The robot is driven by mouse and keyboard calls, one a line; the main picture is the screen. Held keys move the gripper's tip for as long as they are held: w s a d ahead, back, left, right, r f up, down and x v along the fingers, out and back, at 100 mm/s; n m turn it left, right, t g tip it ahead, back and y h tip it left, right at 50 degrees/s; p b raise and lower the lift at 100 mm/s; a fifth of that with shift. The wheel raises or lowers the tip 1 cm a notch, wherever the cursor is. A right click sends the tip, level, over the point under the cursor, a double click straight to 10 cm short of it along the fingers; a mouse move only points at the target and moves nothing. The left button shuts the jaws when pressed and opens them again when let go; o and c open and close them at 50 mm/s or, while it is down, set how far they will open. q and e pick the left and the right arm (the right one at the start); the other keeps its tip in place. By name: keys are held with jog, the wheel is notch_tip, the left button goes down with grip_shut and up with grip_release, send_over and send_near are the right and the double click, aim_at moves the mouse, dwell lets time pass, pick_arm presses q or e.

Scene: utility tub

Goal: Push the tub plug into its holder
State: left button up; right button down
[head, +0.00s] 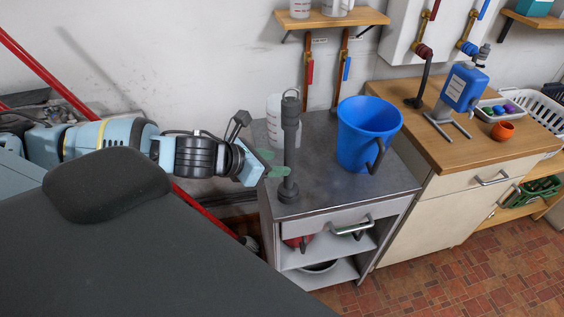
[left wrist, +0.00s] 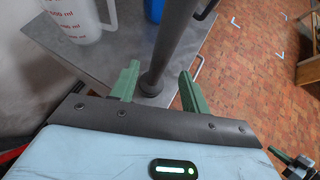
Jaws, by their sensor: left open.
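A tall dark grey post (head: 290,140) stands upright on the grey cabinet top, with a metal ring at its thicker upper end and a wider foot (head: 288,191). It appears to be the tub plug. I cannot tell a separate holder from the foot. My left gripper (head: 272,164) reaches in from the left at the post's lower part, its green fingers open. In the left wrist view the post (left wrist: 172,45) passes between the open fingers (left wrist: 160,76), apart from the right one; contact with the left one is unclear.
A blue jug (head: 366,130) stands right of the post on the cabinet top (head: 330,188). A white measuring jug (head: 275,112) stands behind the post.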

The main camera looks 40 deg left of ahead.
pick_arm(q)
jog(key=shift+v, duration=1.2)
pick_arm(e)
jog(key=shift+d+r, duration=0.1)
pick_arm(q)
jog(key=s+d+f+n+h, duration=0.1)
jog(key=s+d+f+n, duration=0.2)
jog(key=d+f+n, duration=0.5)
jog(key=s+d+f+n+h, duration=0.1)
jog(key=s+d+f+n, duration=0.2)
jog(key=f+n, duration=0.55)
jog(key=s+f+n+y, duration=0.1)
jog(key=s+f+n, duration=0.5)
jog(key=s+n, duration=0.2)
jog(key=s+f+n+g+y+p, duration=0.1)
jog(key=s+f+n+y, duration=0.1)
jog(key=s+f+n, duration=0.4)
jog(key=s+n, duration=0.3)
jog(key=n, duration=0.4)
jog(key=shift+s+d+f+g, duration=0.15)
jog(key=shift+d+f+g, duration=0.15)
pick_arm(e)
jog(key=shift+w+d+r, duration=0.1)
jog(key=shift+w+r, duration=0.5)
jog(key=shift+r, duration=0.15)
pick_arm(q)
jog(key=shift+c, duration=0.3)
